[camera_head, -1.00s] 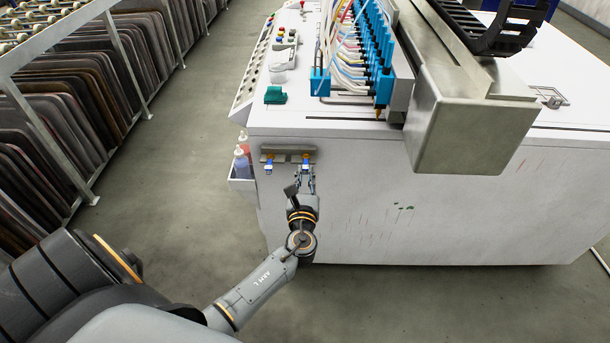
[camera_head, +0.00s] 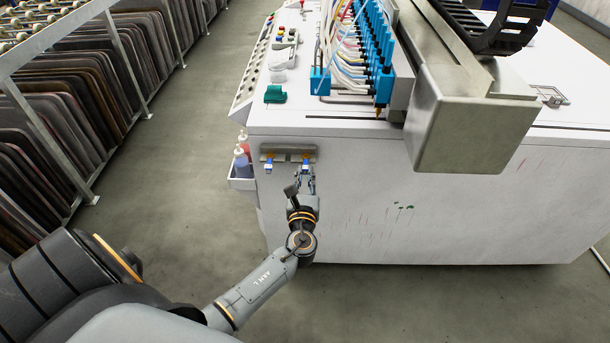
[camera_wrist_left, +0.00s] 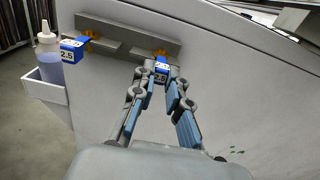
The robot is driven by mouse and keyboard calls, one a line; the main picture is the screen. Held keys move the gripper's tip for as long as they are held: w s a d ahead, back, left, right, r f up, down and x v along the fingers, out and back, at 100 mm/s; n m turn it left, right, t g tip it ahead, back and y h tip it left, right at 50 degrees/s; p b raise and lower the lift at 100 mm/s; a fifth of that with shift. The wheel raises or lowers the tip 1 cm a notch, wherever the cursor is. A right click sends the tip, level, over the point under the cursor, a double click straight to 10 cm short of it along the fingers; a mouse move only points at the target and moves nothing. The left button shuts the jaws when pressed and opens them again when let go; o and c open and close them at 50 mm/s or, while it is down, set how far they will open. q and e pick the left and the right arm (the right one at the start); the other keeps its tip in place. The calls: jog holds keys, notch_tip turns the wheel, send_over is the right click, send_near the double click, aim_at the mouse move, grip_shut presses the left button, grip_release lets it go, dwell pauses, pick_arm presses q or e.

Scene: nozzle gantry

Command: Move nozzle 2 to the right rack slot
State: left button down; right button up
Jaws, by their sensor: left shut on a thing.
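A metal rack (camera_head: 288,154) is fixed to the white front wall of the machine, and it also shows in the wrist view (camera_wrist_left: 112,43). A blue nozzle with a white label hangs at its left slot (camera_head: 268,167), seen as a labelled blue block in the wrist view (camera_wrist_left: 72,49). A second blue nozzle (camera_wrist_left: 160,72) is at the right slot, below an orange fitting. My left gripper (camera_head: 308,176) reaches up from below, with its fingertips shut on this right-hand nozzle. Labels are too small to read surely. My right gripper is out of view.
A holder with bottles (camera_head: 240,168) sits on the machine's left side. A large metal gantry beam (camera_head: 470,120) overhangs the machine top at right. A rack of dark panels (camera_head: 70,120) stands at left across clear floor.

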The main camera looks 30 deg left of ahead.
pick_arm(q)
jog(key=c, duration=1.3)
grip_release()
jog(key=shift+o, duration=0.2)
jog(key=v, duration=1.2)
jog(key=s+d+f+n+g+h+p, duration=0.1)
jog(key=s+f+n+g+h, duration=0.35)
jog(key=f, duration=1.05)
jog(key=s+d+f+n+g+h+p, duration=0.15)
jog(key=s+f+n+g, duration=0.45)
jog(key=f, duration=0.8)
jog(key=s+d+f+n+g+h, duration=0.1)
jog(key=s+f+n, duration=0.3)
jog(key=s, duration=0.5)
jog(key=s+d+f+n+g+h, duration=0.1)
jog(key=s+f+n, duration=0.4)
jog(key=s+n, duration=0.2)
jog(key=s+f+n+g+h+p, duration=0.1)
jog(key=s+f+n, duration=0.4)
jog(key=s, duration=0.6)
jog(key=shift+s+d+n+g, duration=0.25)
jog(key=shift+d+n+g, duration=0.1)
jog(key=shift+d+g, duration=0.1)
